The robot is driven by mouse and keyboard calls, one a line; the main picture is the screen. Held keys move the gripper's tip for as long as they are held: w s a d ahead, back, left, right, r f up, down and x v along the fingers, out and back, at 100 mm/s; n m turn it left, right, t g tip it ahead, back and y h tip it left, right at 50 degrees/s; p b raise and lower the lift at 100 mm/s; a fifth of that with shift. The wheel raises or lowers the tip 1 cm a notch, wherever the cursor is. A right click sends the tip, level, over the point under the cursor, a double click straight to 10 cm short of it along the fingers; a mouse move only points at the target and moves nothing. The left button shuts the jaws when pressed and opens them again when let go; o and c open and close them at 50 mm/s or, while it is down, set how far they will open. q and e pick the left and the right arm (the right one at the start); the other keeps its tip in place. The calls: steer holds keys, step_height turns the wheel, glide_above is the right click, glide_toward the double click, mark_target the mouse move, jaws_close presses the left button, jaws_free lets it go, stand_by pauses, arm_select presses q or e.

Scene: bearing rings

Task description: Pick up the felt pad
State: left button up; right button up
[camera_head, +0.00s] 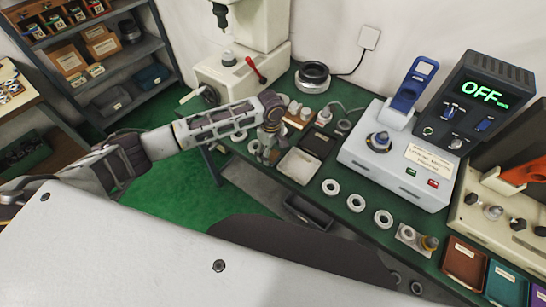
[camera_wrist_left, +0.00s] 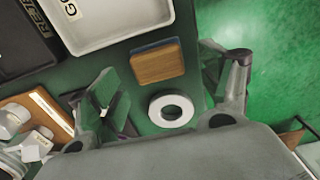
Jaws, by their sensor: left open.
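A small block with a brown wood-like top and a blue-grey edge (camera_wrist_left: 157,62) lies on the green bench top in the left wrist view; it looks like the felt pad, though I cannot be sure. A pale bearing ring (camera_wrist_left: 156,110) lies just below it in that view. My left gripper (camera_head: 266,150) is over the bench's left end, pointing down. In the left wrist view its fingers (camera_wrist_left: 168,92) are spread wide, with the block and ring between them and nothing held. In the head view the gripper largely hides the block. My right gripper is not in view.
A white tray (camera_wrist_left: 120,22) lies close beyond the block, with a dark tray (camera_head: 319,144) beside it. Several pale rings (camera_head: 331,187) line the bench's front edge. A press (camera_head: 235,75) stands behind my gripper, and a grey machine (camera_head: 390,165) stands to the right.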

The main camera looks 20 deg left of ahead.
arm_select(q)
steer(key=shift+f, duration=1.05)
steer(key=c, duration=1.1)
